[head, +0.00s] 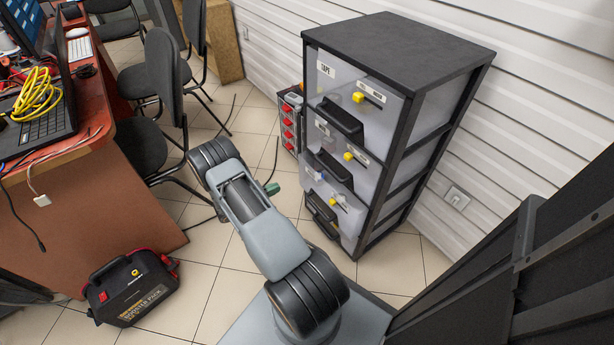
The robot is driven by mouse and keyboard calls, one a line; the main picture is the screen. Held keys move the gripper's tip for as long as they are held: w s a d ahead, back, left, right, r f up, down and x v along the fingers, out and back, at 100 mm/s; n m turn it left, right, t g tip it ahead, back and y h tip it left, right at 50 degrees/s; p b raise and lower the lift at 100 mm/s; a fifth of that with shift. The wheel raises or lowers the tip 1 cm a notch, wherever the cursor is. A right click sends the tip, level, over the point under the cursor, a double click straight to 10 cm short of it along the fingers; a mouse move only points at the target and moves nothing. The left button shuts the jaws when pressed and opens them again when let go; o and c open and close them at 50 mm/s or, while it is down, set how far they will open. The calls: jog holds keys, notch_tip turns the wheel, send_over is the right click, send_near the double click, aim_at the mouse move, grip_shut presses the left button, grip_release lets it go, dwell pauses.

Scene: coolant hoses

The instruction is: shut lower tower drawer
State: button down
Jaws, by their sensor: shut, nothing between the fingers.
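The drawer tower (400,38) has a black frame and translucent drawers and stands right of centre. The top drawer (335,80) and middle drawer (325,140) have yellow tags and look closer to flush. My grey arm rises from the bottom centre and bends left of the tower. My gripper's fingers cannot be made out; the arm hides what lies behind it. A small dark green piece shows beside the arm; I cannot tell what it is.
A desk (110,190) with a laptop and yellow cable is at left, near black chairs (150,85). A booster pack (132,288) is on the floor. A red-fronted organizer (289,122) stands beside the tower.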

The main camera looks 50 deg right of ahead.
aim_at(312, 173)
jog(key=shift+n+t+h, duration=0.4)
jog(key=shift+n+h, duration=0.2)
jog(key=shift+n, duration=0.2)
jog(key=f+b+x, duration=0.1)
jog(key=x, duration=0.4)
jog(key=f+b+x, duration=0.1)
jog(key=x, duration=0.4)
jog(key=f+b+x, duration=0.1)
jog(key=x, duration=0.3)
jog(key=shift+s+d, duration=0.25)
jog(key=shift+d, duration=0.1)
jog(key=shift+d, duration=0.1)
